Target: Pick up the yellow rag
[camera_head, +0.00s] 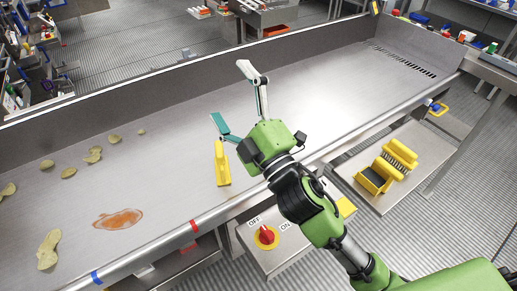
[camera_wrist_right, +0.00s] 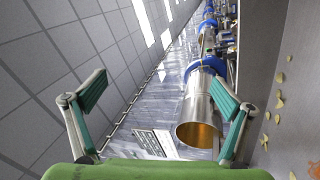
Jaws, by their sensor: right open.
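My left gripper is not in view.
Several chips (camera_head: 93,156) lie scattered at the left of the trough. A red switch (camera_head: 266,236) is below the rim. A yellow brush and dustpan (camera_head: 388,167) rest on a lower shelf at right.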

